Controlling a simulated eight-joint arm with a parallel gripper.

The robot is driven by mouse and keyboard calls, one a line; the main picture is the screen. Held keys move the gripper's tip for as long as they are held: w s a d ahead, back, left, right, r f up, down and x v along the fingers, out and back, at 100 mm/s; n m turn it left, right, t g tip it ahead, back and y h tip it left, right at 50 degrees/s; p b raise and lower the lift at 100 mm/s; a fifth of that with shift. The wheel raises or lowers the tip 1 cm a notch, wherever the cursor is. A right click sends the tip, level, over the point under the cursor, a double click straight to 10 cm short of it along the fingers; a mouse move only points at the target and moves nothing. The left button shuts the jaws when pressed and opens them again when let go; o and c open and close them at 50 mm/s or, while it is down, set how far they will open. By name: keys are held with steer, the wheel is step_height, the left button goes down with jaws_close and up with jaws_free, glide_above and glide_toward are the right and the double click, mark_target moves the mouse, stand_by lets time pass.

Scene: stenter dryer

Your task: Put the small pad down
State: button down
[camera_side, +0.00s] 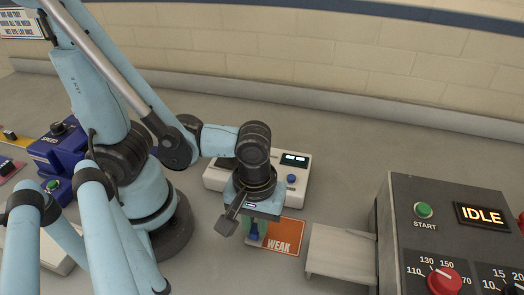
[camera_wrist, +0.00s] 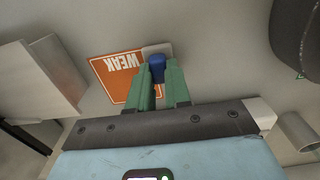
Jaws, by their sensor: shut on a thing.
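My gripper (camera_side: 254,237) points down beside the orange card marked WEAK (camera_side: 283,240). In the wrist view, the green fingers of my gripper (camera_wrist: 159,70) are shut on a blue grip (camera_wrist: 157,62). A small pale grey pad (camera_wrist: 153,47) shows at the far end of this grip, over the corner of the orange card (camera_wrist: 110,82). I cannot tell whether the pad touches the card or hangs just above it. In the side view the pad is mostly hidden by the fingers.
A white box with a display (camera_side: 296,160) and a blue button stands close behind my gripper. A pale metal tray (camera_side: 340,251) lies to the right, beside a dark control panel (camera_side: 410,202) reading IDLE. Blue control boxes (camera_side: 55,150) stand at left. The bench behind is clear.

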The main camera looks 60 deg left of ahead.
steer(key=shift+f, duration=0.1)
steer(key=c, duration=1.1)
jaws_free()
steer(key=shift+r, duration=6.05)
steer(key=w+a+m+t, duration=0.2)
steer(key=w+a+m, duration=0.1)
steer(key=w, duration=0.1)
steer(key=w+a+m+t, duration=0.2)
steer(key=w+a+m, duration=0.1)
steer(key=a, duration=0.1)
steer(key=w+a+m+t, duration=0.3)
steer(key=w+a, duration=0.1)
steer(key=shift+w+a+r, duration=0.25)
steer(key=shift+w+r, duration=0.1)
steer(key=shift+r, duration=0.05)
